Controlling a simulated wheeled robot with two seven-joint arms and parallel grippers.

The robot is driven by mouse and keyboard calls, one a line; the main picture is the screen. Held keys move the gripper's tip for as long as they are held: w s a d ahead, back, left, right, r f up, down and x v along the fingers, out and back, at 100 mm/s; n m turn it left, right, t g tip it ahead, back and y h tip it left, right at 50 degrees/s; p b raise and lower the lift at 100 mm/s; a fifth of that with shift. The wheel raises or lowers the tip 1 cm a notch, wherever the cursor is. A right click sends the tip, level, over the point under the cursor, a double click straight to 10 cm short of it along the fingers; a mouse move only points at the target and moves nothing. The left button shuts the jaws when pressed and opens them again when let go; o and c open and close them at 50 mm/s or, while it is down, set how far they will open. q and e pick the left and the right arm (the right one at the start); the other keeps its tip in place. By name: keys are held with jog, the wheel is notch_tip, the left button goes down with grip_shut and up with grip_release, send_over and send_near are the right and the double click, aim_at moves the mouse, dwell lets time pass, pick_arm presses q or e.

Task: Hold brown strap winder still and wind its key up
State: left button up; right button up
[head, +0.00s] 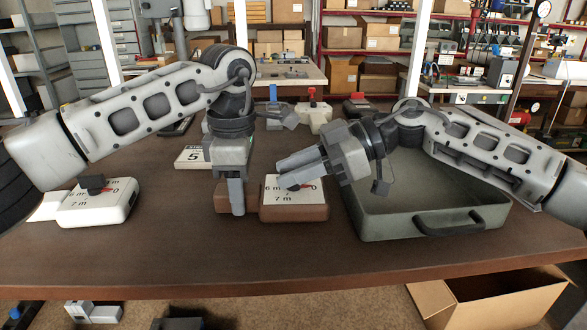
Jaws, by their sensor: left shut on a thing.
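The brown strap winder (296,212) stands on the table near the middle, with a white dial face marked in metres and a red pointer. My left gripper (236,205) points down at its left side and is shut on the brown body. Brown shows on both sides of the fingers. My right gripper (281,172) comes in from the right, its fingers tilted and pointing left over the dial. The key is mostly hidden under these fingers, with a dark bit showing below them. I cannot tell whether they touch the key or how far apart they are.
A white winder (108,210) with a black key sits at the left. A grey-green tray (390,226) stands close to the right of the brown winder. Behind are a white block marked 5 (190,160) and a white device with a red top (313,117). The front table strip is clear.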

jog(key=shift+a, duration=0.1)
grip_shut()
jog(key=shift+f, duration=0.1)
jog(key=n+g, duration=0.3)
jog(key=g, duration=0.1)
jog(key=shift+w+n+h, duration=0.1)
jog(key=shift+n+h, duration=0.2)
jog(key=shift+n+g+h, duration=0.8)
jog(key=shift+n+g, duration=0.7)
jog(key=shift+g, duration=0.2)
